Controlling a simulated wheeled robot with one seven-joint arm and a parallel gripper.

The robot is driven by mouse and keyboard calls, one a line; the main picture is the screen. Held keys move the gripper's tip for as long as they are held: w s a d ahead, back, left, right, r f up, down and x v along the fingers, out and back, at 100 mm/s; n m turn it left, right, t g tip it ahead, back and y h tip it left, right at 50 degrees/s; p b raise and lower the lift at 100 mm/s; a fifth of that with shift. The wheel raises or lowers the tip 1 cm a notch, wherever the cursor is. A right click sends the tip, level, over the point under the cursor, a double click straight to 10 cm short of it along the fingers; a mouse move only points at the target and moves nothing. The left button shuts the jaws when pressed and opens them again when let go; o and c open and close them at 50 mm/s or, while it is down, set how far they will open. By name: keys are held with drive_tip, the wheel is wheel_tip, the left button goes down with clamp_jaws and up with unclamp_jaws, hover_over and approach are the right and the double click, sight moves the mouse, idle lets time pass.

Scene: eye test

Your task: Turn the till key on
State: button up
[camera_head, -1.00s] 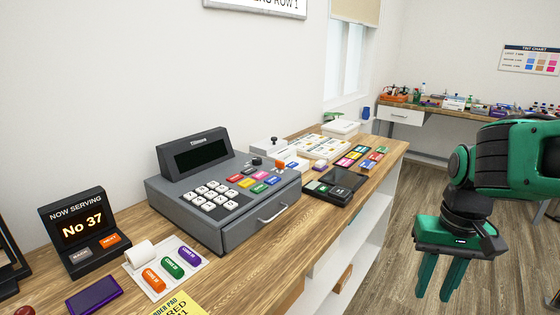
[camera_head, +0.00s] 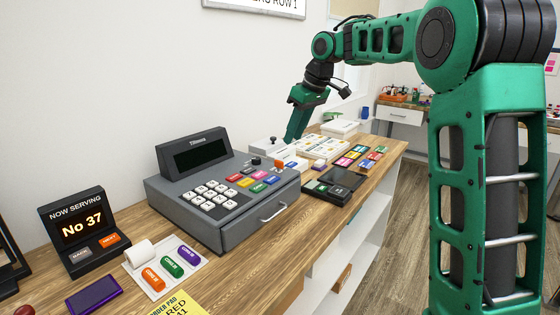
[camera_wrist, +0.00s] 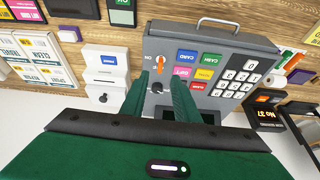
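The grey till (camera_head: 235,228) stands on the wooden counter, its dark display at the back. The orange till key (camera_head: 280,164) is on its top panel, at the right of the coloured buttons. In the wrist view the orange key (camera_wrist: 160,63) lies just beyond my fingertips, with an "ON" mark at its left; its exact turn is too small to tell. A black knob (camera_wrist: 157,88) shows between my fingers. My gripper (camera_wrist: 162,78) is open and empty, pointing down over the till's key end. In the head view my gripper (camera_head: 291,138) is behind the key, apart from it.
A white box (camera_head: 269,147) stands close beside the till, near my fingers. A card reader (camera_head: 335,184) and colour swatches (camera_head: 362,155) lie to the right. A "Now serving" display (camera_head: 80,222) stands at the left.

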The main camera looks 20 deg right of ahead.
sight(279, 161)
drive_tip(key=x, duration=1.1)
drive_tip(key=shift+w+a+r, duration=0.2)
drive_tip(key=shift+w+a, duration=0.15)
drive_tip(key=shift+a, duration=0.05)
drive_tip(key=shift+c, duration=0.3)
clamp_jaws()
